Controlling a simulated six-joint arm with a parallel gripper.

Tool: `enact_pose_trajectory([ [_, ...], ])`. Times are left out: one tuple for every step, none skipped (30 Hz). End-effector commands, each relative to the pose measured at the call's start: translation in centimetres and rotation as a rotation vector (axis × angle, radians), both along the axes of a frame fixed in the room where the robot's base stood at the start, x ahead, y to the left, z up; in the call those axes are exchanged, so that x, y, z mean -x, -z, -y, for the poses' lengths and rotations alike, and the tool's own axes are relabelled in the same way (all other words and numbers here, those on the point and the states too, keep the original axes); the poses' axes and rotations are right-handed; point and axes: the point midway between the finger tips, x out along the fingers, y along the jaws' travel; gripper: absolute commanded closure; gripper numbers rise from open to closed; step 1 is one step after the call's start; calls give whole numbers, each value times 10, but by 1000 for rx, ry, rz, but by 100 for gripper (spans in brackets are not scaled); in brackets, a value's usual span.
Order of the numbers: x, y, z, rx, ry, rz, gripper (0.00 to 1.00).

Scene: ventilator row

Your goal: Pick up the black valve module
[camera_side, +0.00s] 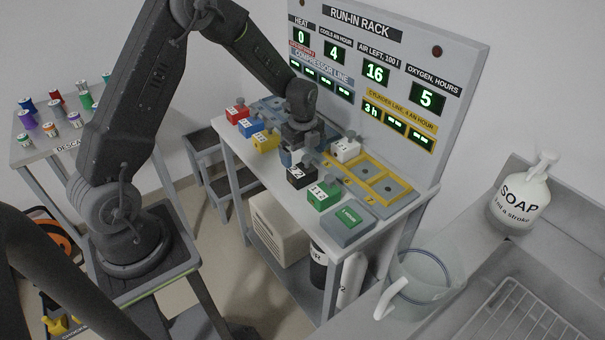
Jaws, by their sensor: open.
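The black valve module (301,175) stands upright on the light table of the run-in rack, in front of the yellow-framed bays. It has a white label on its front and a dark knob on top. My gripper (290,156) is just behind and to the left of it in the picture, low over the table, pointing down. The jaws are open. Whether they touch the module or anything between them is hard to tell at this size. The lower part of the gripper is partly hidden.
A green module (323,194) stands close to the right, a white module (346,149) behind. Red (237,114), blue (250,125) and yellow (265,139) modules stand in a row to the left. The rack's display panel (375,100) rises behind. A sink lies at right.

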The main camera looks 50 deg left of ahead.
Motion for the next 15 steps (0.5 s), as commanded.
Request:
enact_pose_trajectory([
  [1,5,0,1,0,-2,0],
  [0,6,0,0,0,-1,0],
  [0,8,0,0,0,0,0],
  [0,9,0,0,0,0,0],
  [1,12,0,0,0,-1,0],
  [1,15,0,1,-1,-2,0],
  [2,19,1,1,0,-3,0],
  [2,23,1,1,-1,-3,0],
  [3,30,1,1,-1,-4,0],
  [4,35,1,1,-1,-5,0],
  [4,39,1,1,-1,-4,0],
  [4,45,1,1,-1,-4,0],
  [4,49,1,1,-1,-3,0],
  [4,52,1,1,-1,-2,0],
  [4,56,1,0,-1,-2,0],
])
